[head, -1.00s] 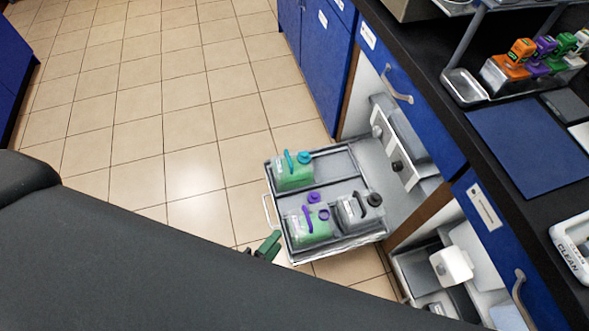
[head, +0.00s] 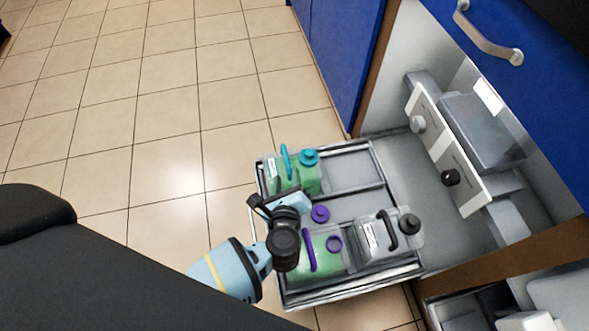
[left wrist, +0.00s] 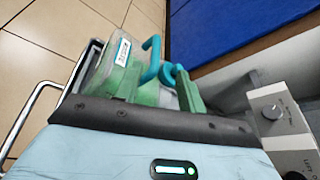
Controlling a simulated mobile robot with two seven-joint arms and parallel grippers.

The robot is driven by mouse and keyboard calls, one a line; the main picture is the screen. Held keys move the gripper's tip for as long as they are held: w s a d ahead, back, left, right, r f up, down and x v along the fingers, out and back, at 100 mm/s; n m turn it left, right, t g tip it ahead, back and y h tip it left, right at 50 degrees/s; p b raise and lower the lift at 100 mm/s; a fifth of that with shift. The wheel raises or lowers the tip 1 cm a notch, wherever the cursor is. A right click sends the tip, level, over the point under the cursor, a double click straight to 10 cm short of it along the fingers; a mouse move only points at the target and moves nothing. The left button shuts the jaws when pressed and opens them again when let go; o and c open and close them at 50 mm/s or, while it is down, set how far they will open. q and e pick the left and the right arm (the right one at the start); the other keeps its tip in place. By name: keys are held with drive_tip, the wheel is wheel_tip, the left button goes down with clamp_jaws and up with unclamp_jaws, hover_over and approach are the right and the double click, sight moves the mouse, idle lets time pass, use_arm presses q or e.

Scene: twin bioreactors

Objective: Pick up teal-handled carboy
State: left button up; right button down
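The teal-handled carboy (head: 305,181) stands in the far left compartment of the pulled-out tray. It holds green liquid and has a teal handle and a teal cap. In the left wrist view the carboy (left wrist: 116,62) is just ahead, with its teal handle (left wrist: 151,62) near the middle. My left gripper (left wrist: 150,90) is open, with a green finger to the right of the handle; the other finger is hard to tell from the green liquid. In the head view my left wrist covers the carboy's near side. I cannot tell whether the fingers touch the handle. My right gripper is not in view.
A purple-handled carboy (head: 325,262) and a black-handled clear carboy (head: 372,242) share the tray (head: 355,172). The tray's far right compartment is empty. A cabinet with a knobbed panel (head: 447,150) stands to the right. The tiled floor (head: 130,120) to the left is clear.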

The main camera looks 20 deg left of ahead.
sight(286, 164)
use_arm(q)
drive_tip(key=shift+w+a+f+n+b, duration=0.2)
drive_tip(key=shift+w+f+n+b, duration=0.15)
drive_tip(key=shift+w+f, duration=0.35)
drive_tip(key=shift+f, duration=0.1)
drive_tip(key=shift+b+x, duration=0.35)
drive_tip(key=shift+x, duration=0.8)
drive_tip(key=b+x, duration=0.1)
drive_tip(key=x, duration=0.3)
drive_tip(key=shift+w+a+b, duration=0.1)
drive_tip(key=shift+a+b, duration=0.15)
drive_tip(key=shift+b, duration=0.05)
drive_tip(key=shift+w+a, duration=0.15)
drive_tip(key=shift+w, duration=0.25)
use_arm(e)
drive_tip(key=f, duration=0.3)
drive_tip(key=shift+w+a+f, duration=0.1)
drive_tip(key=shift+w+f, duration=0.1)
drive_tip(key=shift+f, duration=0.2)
use_arm(q)
drive_tip(key=shift+c, duration=0.4)
